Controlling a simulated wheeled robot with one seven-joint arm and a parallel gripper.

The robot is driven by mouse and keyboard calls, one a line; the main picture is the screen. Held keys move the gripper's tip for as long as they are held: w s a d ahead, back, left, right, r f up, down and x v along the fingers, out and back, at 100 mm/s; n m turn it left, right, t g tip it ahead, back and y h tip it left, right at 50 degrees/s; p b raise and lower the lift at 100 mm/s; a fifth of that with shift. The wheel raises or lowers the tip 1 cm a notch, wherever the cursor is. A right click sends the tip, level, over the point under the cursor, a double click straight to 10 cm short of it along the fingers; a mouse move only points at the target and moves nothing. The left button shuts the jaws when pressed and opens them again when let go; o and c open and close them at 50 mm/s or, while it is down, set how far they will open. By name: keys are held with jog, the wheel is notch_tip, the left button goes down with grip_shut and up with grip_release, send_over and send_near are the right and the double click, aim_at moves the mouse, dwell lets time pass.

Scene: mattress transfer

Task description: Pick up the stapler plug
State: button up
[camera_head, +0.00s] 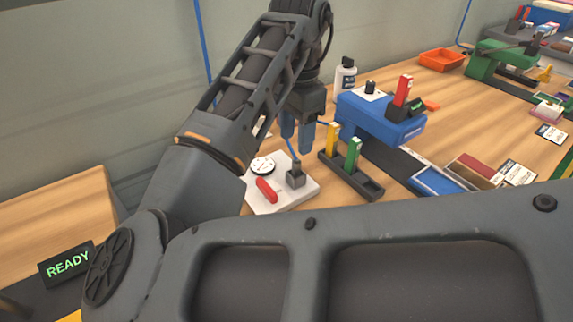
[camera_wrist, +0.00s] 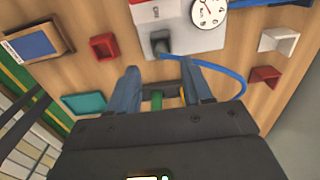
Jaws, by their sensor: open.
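A dark plug with a blue cable appears to sit in a grey socket block (camera_head: 296,178) on a white panel (camera_head: 284,204); I take it for the stapler plug. The block also shows in the wrist view (camera_wrist: 160,40), above and ahead of the fingers, with the blue cable (camera_wrist: 238,82) looping right. My gripper (camera_head: 297,143) points down above the back of the panel, its blue-grey fingers apart. In the wrist view the gripper (camera_wrist: 161,88) is open and apart from the block; nothing is clearly held. The blue stapler-like machine (camera_head: 380,118) stands to the right.
The panel carries a round gauge (camera_head: 262,166) and a red lever (camera_head: 266,190). A dark rack (camera_head: 366,187) with yellow and green handles stands close on the right. An orange tray (camera_head: 440,60) and green machine (camera_head: 490,62) lie farther back. My arm covers much of the foreground.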

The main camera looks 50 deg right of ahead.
aim_at(296, 160)
notch_tip(296, 160, down, 7)
jog(key=shift+d+f, duration=0.15)
dwell(0.4)
jog(key=shift+c, duration=0.3)
grip_shut()
